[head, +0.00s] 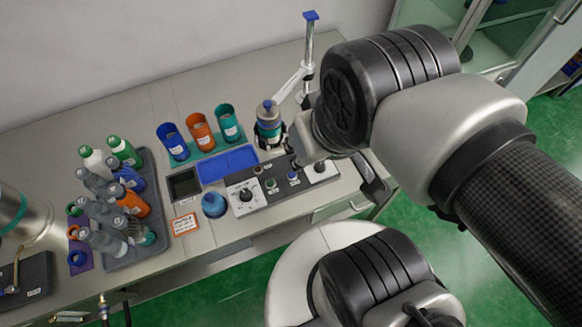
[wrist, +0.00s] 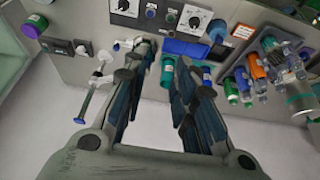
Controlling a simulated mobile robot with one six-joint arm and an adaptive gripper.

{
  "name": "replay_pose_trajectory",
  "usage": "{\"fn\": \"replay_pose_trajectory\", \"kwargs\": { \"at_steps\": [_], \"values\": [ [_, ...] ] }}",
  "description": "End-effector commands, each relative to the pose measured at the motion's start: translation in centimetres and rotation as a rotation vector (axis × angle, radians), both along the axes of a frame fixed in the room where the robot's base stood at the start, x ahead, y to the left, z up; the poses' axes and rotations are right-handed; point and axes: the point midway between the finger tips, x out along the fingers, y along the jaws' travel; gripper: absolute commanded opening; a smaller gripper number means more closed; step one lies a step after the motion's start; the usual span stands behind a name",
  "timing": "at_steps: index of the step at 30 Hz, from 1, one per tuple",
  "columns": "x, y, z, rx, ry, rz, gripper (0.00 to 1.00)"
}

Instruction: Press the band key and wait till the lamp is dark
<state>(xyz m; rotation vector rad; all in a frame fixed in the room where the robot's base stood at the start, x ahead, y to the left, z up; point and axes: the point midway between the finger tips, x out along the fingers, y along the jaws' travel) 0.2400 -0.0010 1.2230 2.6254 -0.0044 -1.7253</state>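The control panel (head: 232,181) lies along the bench's front edge. It carries a teal key (head: 271,185), a blue key (head: 293,176) and a white dial plate at each end. The wrist view shows the teal key (wrist: 170,16) and blue key (wrist: 151,13) at the top. I cannot tell which is the band key, and no lit lamp is distinguishable. My gripper (wrist: 162,62) is open and empty, its fingers apart; in the head view it is over the panel's back right, mostly hidden by my arm. A blue-capped bottle (head: 268,128) stands upright behind the panel.
Blue, orange and teal cups (head: 200,132) stand behind a blue tray (head: 228,163). A post with a blue top (head: 310,50) rises behind the bottle. A grey rack (head: 151,221) of several bottles is left. A blue round object (head: 214,205) sits beside the panel.

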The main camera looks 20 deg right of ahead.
Motion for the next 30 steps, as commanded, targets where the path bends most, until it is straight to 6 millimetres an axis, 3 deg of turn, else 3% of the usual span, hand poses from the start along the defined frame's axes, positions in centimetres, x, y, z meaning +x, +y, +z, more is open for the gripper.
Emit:
{"fn": "replay_pose_trajectory", "kwargs": {
  "at_steps": [10, 30],
  "values": [
    [0.00, 0.00, 0.00, 0.000, 0.000, 0.000, 0.00],
    [0.00, 0.00, 0.00, 0.000, 0.000, 0.000, 0.00]
  ]
}}
